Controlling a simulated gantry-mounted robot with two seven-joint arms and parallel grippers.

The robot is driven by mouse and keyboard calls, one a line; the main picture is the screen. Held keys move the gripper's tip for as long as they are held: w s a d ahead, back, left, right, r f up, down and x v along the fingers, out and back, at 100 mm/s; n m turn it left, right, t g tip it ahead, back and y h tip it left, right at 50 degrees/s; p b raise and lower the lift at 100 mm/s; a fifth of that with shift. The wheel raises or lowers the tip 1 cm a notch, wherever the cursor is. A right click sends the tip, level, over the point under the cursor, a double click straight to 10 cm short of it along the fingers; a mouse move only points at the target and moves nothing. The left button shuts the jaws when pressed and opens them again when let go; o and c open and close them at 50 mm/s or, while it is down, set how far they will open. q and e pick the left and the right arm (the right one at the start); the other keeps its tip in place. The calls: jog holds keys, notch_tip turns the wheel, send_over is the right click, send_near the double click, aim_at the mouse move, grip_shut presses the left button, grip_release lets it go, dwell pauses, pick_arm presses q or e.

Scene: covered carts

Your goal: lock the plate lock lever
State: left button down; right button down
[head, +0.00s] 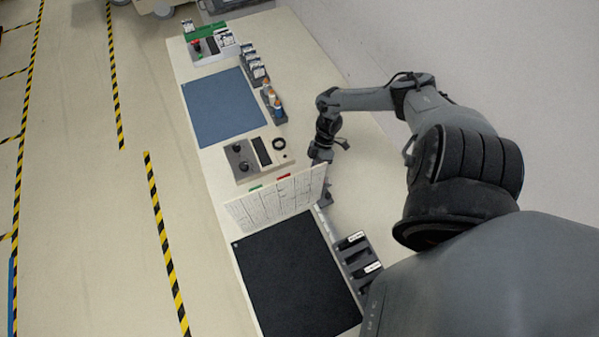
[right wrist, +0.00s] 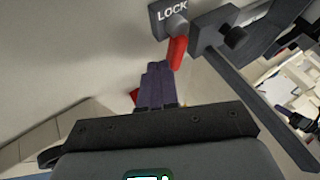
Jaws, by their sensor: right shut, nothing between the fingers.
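The plate lock lever (right wrist: 177,51) shows in the right wrist view as a red handle just below a grey block marked LOCK (right wrist: 172,10). My right gripper (right wrist: 160,75) has its fingers together, with their tips close beside the lower end of the red lever. I cannot tell whether they touch it. In the head view my right gripper (head: 321,157) is low over the worktop, by the right end of an upright white panel. The lever cannot be made out there. My left gripper is not in view.
The white panel (head: 275,201) stands across the worktop. A control box with knobs (head: 258,155) is behind it, and a black mat (head: 293,280) in front. A dark block with a knob (right wrist: 230,38) and a long grey bar (right wrist: 268,108) lie right of the lever.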

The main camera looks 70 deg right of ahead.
jog(key=shift+s+d, duration=0.1)
jog(key=shift+s, duration=0.15)
jog(key=shift+s+d+p, duration=0.15)
jog(key=shift+s+p, duration=0.3)
jog(key=shift+s, duration=0.25)
